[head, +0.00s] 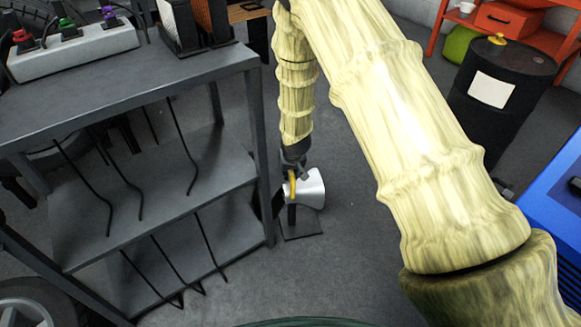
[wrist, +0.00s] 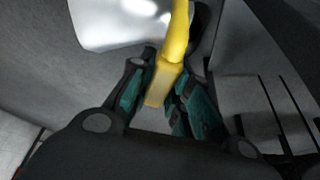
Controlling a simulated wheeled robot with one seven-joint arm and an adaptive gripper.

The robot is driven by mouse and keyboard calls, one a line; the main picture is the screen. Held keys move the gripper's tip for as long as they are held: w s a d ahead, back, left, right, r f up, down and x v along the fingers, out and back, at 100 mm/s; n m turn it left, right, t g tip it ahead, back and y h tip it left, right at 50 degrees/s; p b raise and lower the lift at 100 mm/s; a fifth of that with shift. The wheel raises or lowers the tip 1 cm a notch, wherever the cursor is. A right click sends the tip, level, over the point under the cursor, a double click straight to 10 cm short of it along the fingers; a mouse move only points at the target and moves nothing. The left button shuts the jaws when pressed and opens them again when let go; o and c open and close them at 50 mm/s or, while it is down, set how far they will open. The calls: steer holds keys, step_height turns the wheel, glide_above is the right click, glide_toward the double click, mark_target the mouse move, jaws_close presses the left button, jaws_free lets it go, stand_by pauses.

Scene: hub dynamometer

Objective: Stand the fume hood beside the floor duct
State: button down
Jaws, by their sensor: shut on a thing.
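The fume hood (head: 312,188) is a pale silver-white flared hood, low over the floor just right of the grey shelf unit. A dark post and flat dark base plate (head: 303,226) show below it; I cannot tell whether the plate touches the floor. My gripper (head: 292,170) reaches down from above and is shut on the hood's yellow handle (head: 292,186). In the wrist view the fingers (wrist: 158,92) close around the yellow handle (wrist: 178,48), with the white hood (wrist: 112,22) behind. I cannot make out the floor duct for certain.
The grey shelf unit (head: 160,82) stands close on the left, with dark cables hanging and a power strip (head: 75,48) on top. A black drum (head: 505,80) and a blue machine (head: 553,205) stand at right. Floor right of the hood looks clear.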

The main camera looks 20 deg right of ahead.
steer(key=c, duration=1.3)
jaws_free()
steer(key=shift+r, duration=0.1)
steer(key=p+v, duration=0.4)
steer(key=v, duration=0.8)
steer(key=s+d+f+g, duration=0.1)
steer(key=s+f, duration=0.7)
steer(key=s, duration=0.3)
steer(key=s+d+f+g, duration=0.1)
steer(key=s+f, duration=0.7)
steer(key=s, duration=0.3)
steer(key=s+f, duration=0.1)
steer(key=s, duration=0.6)
steer(key=s+d+f+g, duration=0.1)
steer(key=s, duration=0.6)
steer(key=s+f+g, duration=0.1)
steer(key=s, duration=0.6)
steer(key=shift+s+d+f, duration=0.25)
steer(key=shift+s+f, duration=0.05)
steer(key=shift+r+p, duration=0.1)
steer(key=shift+p, duration=0.2)
step_height(320, 180, up, 29)
steer(key=p, duration=2.9)
